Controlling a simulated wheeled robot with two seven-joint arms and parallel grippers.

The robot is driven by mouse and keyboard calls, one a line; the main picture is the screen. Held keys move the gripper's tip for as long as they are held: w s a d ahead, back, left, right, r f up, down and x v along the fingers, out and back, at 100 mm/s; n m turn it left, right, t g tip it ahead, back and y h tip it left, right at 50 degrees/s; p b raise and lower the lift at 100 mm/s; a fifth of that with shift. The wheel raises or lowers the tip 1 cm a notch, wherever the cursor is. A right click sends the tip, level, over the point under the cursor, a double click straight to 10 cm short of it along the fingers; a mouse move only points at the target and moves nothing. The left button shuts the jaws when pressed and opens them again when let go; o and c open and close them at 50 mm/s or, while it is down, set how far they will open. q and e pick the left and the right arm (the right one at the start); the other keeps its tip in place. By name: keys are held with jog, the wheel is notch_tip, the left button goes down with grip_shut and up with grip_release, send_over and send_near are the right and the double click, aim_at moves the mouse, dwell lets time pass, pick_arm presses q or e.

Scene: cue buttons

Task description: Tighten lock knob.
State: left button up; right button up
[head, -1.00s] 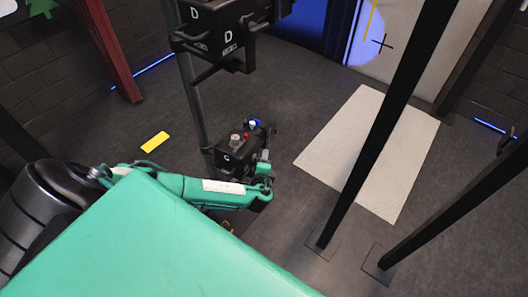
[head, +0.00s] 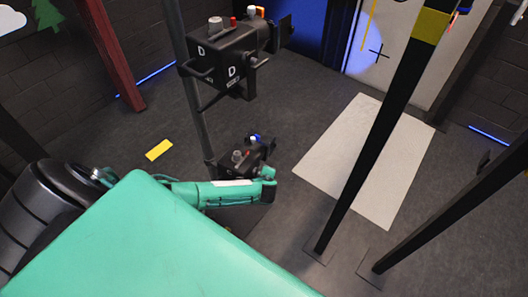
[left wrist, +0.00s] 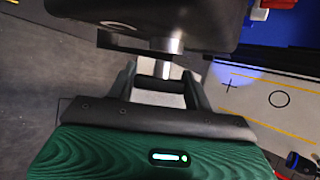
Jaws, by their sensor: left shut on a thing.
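The lock knob (left wrist: 166,46) is a short silver cylinder under a dark box in the left wrist view. My left gripper (left wrist: 165,78) is below that box, with its fingers on either side of the knob's lower end, shut on it. In the head view my left gripper (head: 268,180) is beside the lower black camera box (head: 232,168) on the pole. The knob cannot be made out there. My right gripper is not in view.
An upper black box (head: 218,68) marked D sits higher on the same grey pole (head: 196,115). Two black posts (head: 385,140) slant across the right side. A pale mat (head: 360,160) and a yellow strip (head: 159,150) lie on the floor.

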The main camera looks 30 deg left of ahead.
pick_arm(q)
jog(key=g+p, duration=0.2)
jog(key=shift+r+m+g+h+p, duration=0.25)
jog(key=shift+m+g+h+p, duration=0.05)
jog(key=shift+g+p, duration=0.1)
jog(key=shift+d+f+g+p, duration=0.15)
jog(key=shift+g+p, duration=0.2)
jog(key=shift+g, duration=0.35)
jog(key=shift+f+m+g, duration=0.15)
jog(key=shift+m+g, duration=0.25)
jog(key=shift+g, duration=0.4)
jog(key=shift+g+h+b, duration=0.3)
jog(key=shift+g+b, duration=0.15)
jog(key=shift+g, duration=0.65)
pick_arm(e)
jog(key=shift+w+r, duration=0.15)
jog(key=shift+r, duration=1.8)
pick_arm(q)
jog(key=shift+m, duration=0.3)
jog(key=o, duration=1)
